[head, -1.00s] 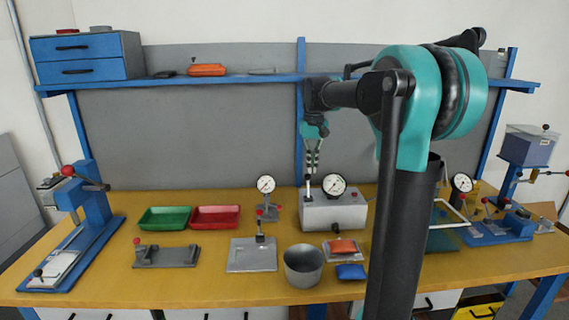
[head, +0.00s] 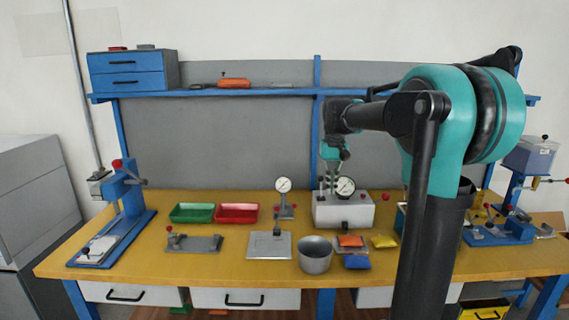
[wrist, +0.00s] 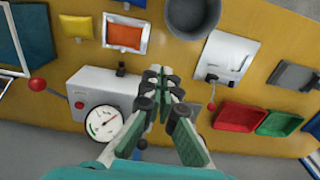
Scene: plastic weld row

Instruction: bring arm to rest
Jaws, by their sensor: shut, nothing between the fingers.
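My gripper (head: 331,187) hangs in front of the grey back panel, fingers pointing down, beside the dial of a grey gauge box (head: 328,214). In the wrist view the fingertips (wrist: 160,76) are together with nothing between them.
On the yellow bench (head: 210,262) are a green tray (head: 192,213), a red tray (head: 237,213), a grey pot (head: 315,255), a blue press (head: 128,205) and a plate fixture (head: 268,247). A blue shelf (head: 280,92) runs above. Bare bench shows at the front left.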

